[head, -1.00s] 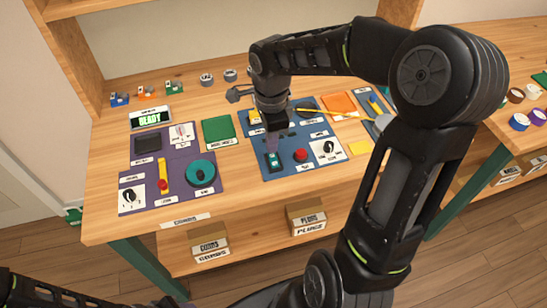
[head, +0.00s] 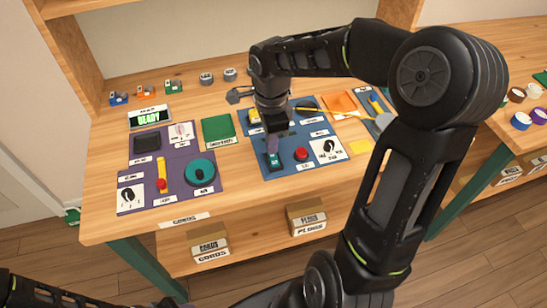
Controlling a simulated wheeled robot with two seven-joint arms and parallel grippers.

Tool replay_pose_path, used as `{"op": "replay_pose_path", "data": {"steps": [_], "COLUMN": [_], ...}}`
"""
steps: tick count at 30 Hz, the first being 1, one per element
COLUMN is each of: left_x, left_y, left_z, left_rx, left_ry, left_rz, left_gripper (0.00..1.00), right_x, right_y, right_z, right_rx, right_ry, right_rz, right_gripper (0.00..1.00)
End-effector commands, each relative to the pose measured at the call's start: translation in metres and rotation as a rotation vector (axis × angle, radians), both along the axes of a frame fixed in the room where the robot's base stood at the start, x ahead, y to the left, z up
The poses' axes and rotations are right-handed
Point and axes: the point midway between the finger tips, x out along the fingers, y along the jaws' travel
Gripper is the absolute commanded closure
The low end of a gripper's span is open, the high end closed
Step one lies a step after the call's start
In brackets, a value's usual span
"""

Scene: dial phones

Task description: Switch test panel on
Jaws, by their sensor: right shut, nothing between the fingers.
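The blue panel (head: 289,171) lies on the wooden workbench, with a small green-and-white switch (head: 273,160) at its front left. A red button (head: 301,154) and a black dial on a white plate (head: 328,149) are to the right of the switch. My right gripper (head: 272,149) points down, shut and empty, with its tips right over or against the switch; I cannot tell whether they touch. The gripper hides part of the panel behind it. My left arm shows only at the bottom left corner; its gripper is out of view.
A purple panel (head: 181,178) with a yellow lever, teal knob and dial lies to the left. A display (head: 149,117) reading READY stands behind it. A green mat (head: 218,128) lies between the panels. An orange tray (head: 339,102) is at the right.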

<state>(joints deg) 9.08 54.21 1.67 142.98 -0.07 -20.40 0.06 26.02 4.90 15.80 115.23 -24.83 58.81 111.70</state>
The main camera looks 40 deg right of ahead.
Motion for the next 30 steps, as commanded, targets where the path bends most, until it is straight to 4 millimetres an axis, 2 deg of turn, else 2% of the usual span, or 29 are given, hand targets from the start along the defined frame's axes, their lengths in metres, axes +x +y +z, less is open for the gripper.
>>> {"op": "replay_pose_path", "data": {"steps": [20, 26, 30], "left_x": [0.0, 0.0, 0.0], "left_y": [0.0, 0.0, 0.0], "left_z": [-0.01, -0.005, 0.002], "left_rx": [0.0, 0.0, 0.0], "left_ry": [0.0, 0.0, 0.0], "left_rz": [0.0, 0.0, 0.0], "left_gripper": [0.64, 0.64, 0.64], "right_x": [0.0, 0.0, 0.0], "right_y": [0.0, 0.0, 0.0], "right_z": [-0.011, -0.005, 0.006], "right_rx": [0.0, 0.0, 0.0], "right_ry": [0.001, 0.0, -0.001], "right_rz": [0.0, 0.0, 0.0], "right_gripper": [1.0, 1.0, 1.0]}}
